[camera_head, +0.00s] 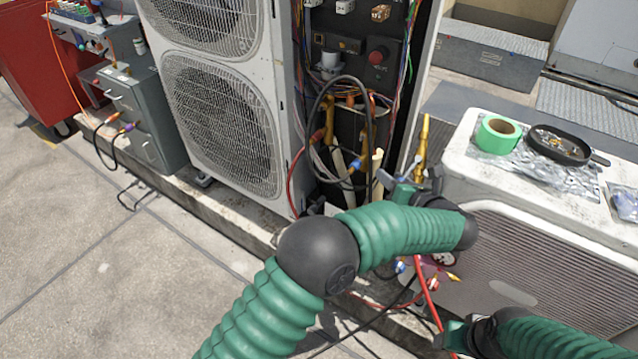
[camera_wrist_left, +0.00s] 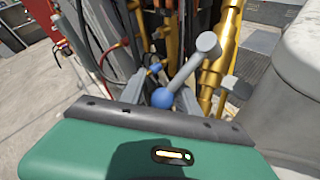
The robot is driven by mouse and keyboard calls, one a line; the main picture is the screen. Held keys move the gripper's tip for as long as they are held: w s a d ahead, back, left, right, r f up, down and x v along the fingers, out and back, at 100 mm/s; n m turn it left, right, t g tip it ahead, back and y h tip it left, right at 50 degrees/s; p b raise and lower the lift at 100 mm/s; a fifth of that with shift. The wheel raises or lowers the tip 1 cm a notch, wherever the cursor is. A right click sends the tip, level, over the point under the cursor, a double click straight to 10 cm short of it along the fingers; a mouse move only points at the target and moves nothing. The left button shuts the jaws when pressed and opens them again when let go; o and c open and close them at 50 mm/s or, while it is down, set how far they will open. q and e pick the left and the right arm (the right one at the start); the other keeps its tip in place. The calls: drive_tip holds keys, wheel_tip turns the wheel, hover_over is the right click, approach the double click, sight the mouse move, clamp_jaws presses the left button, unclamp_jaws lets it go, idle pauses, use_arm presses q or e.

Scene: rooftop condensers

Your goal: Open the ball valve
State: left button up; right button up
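The ball valve's grey lever (camera_wrist_left: 190,68) shows in the left wrist view, running from a round grey hub down to a blue ball-shaped end (camera_wrist_left: 162,97). It stands in front of a brass pipe (camera_wrist_left: 222,50), which also shows upright in the head view (camera_head: 422,145). My left gripper (camera_head: 402,178) is at the valve; in the wrist view its two grey fingers (camera_wrist_left: 161,92) stand apart on either side of the blue end, with small gaps visible. The valve body is mostly hidden. My right gripper (camera_head: 455,337) is low at the right; its fingers are not clear.
A tall condenser (camera_head: 222,100) with an open wiring bay and looping hoses (camera_head: 368,110) stands left of the valve. A white unit (camera_head: 545,250) at the right carries green tape (camera_head: 497,134) and a black dish (camera_head: 558,146). A red hose (camera_head: 428,295) hangs between my grippers.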

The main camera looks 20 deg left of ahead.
use_arm(q)
drive_tip(key=w+a+r+m+t+h+b, duration=0.2)
drive_tip(key=w+r+m+t+h, duration=0.3)
drive_tip(key=m+h, duration=0.7)
drive_tip(key=s+a+m+t+y+p, duration=0.1)
drive_tip(key=s+a+m+y+p, duration=0.2)
drive_tip(key=s, duration=1.3)
drive_tip(key=s+a+r+m+g+p, duration=0.6)
drive_tip(key=m+p, duration=0.4)
drive_tip(key=p, duration=0.3)
drive_tip(key=s+a+r+m+g+y+p, duration=0.1)
drive_tip(key=s+a+r+m+g+p, duration=0.5)
drive_tip(key=p, duration=0.8)
drive_tip(key=s+m, duration=0.3)
drive_tip(key=m, duration=0.1)
drive_tip(key=shift+s+a+g, duration=0.15)
drive_tip(key=shift+a+g, duration=0.25)
